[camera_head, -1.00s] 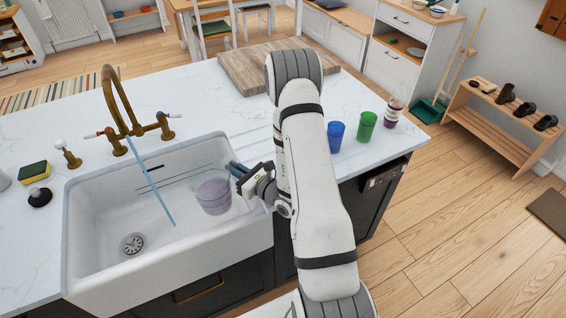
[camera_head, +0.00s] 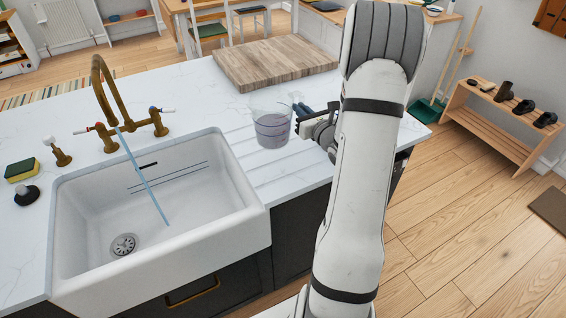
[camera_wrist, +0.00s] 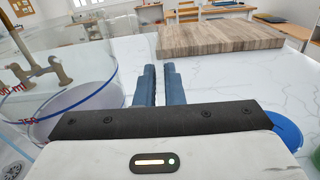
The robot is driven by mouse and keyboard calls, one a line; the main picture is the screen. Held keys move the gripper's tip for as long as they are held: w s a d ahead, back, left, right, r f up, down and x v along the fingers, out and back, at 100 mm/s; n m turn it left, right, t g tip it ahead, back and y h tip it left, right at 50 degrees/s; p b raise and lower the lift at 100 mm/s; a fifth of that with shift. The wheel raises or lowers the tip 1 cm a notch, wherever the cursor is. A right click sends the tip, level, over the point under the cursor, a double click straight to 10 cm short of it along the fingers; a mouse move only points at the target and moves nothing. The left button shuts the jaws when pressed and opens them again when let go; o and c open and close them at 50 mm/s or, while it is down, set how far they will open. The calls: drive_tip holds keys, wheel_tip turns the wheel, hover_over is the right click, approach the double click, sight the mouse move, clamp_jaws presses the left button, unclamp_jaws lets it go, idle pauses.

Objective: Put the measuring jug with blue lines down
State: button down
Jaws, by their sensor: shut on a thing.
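The measuring jug (camera_head: 271,128) is clear, with blue lines and a pale purple tint low inside. It is upright over the ridged drainer area of the white worktop, right of the sink. I cannot tell whether its base touches the surface. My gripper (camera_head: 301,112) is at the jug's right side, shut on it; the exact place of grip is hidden. In the wrist view the jug (camera_wrist: 75,92) fills the left side, and my blue fingers (camera_wrist: 160,84) point forward beside it, close together.
The white sink (camera_head: 235,215) lies to the left, with a brass tap (camera_head: 112,110) running water into it. A wooden board (camera_head: 275,65) lies behind the jug. A blue cup (camera_wrist: 288,131) shows at the right in the wrist view.

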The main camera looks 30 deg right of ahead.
drive_tip(key=shift+m+h, duration=0.3)
drive_tip(key=shift+h, duration=0.2)
drive_tip(key=shift+s+d+f+p, duration=0.1)
drive_tip(key=shift+d+f+p, duration=0.25)
drive_tip(key=shift+f, duration=1.1)
drive_tip(key=shift+s+d+f+p, duration=0.15)
drive_tip(key=shift+d+f, duration=0.25)
drive_tip(key=shift+f, duration=1.05)
drive_tip(key=shift+s+d+f+p, duration=0.1)
drive_tip(key=shift+d+f+p, duration=0.25)
drive_tip(key=shift+f, duration=1.1)
drive_tip(key=shift+f, duration=0.2)
drive_tip(key=c, duration=1.5)
unclamp_jaws()
drive_tip(key=shift+c, duration=0.2)
drive_tip(key=shift+r, duration=0.1)
drive_tip(key=shift+r, duration=0.15)
drive_tip(key=s+b, duration=0.3)
drive_tip(key=s, duration=0.9)
